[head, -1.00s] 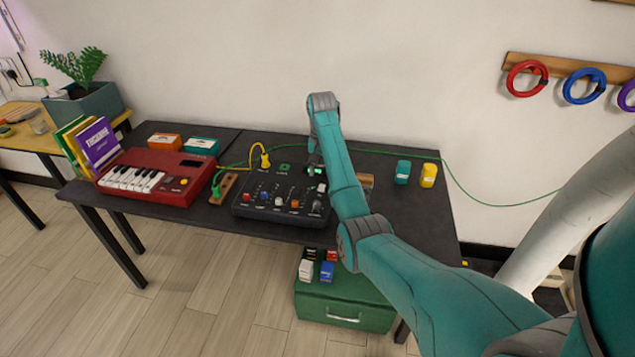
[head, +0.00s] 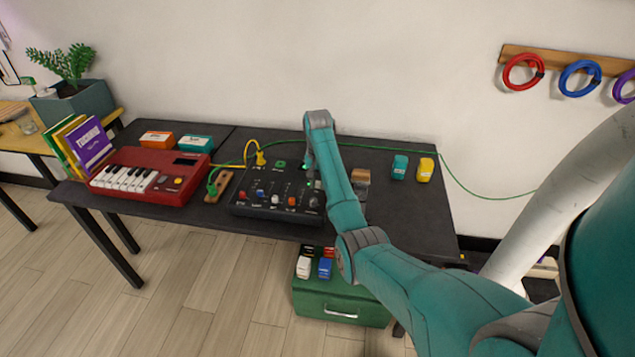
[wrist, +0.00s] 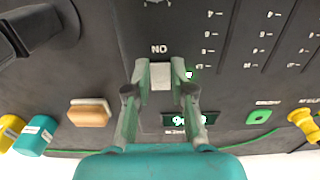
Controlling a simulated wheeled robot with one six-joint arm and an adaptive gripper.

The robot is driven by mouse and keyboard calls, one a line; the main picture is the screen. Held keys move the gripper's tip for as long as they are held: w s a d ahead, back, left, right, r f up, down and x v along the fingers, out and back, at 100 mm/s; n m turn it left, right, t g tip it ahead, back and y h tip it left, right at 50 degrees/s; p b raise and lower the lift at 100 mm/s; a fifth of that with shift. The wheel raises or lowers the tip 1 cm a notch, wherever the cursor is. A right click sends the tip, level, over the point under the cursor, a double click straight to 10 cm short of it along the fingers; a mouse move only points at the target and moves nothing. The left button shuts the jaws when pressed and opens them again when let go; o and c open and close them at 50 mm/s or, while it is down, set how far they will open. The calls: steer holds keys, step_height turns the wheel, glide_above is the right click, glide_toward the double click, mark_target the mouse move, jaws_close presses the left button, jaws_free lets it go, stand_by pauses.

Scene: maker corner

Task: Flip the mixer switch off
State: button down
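The mixer (head: 262,211) is a dark panel with coloured sliders near the table's middle front. In the wrist view, its pale grey switch (wrist: 160,76) sits beside an upside-down ON label, with a small lit green light (wrist: 189,75) next to it. A lit display (wrist: 188,119) is partly covered by a finger. My gripper (wrist: 160,70) is over the panel with its fingertips apart, one on each side of the switch. Whether they touch it I cannot tell. In the head view, my arm hides the switch and the mixer's right side.
A red keyboard (head: 150,175) stands left of the mixer. A wooden block (head: 361,175), a teal block (head: 399,167) and a yellow block (head: 425,169) are to its right. A green cable (head: 470,190) runs along the table's back and wall. A yellow plug (wrist: 304,122) is in the panel.

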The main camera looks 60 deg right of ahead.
steer(key=shift+w+d+r+g+y, duration=0.15)
steer(key=shift+g+y, duration=0.1)
steer(key=shift+y, duration=0.35)
steer(key=shift+d+f+g+y, duration=0.15)
steer(key=shift+g+y, duration=0.1)
steer(key=shift+y, duration=0.35)
steer(key=shift+r, duration=0.1)
steer(key=c, duration=1)
jaws_free()
steer(key=shift+a, duration=0.1)
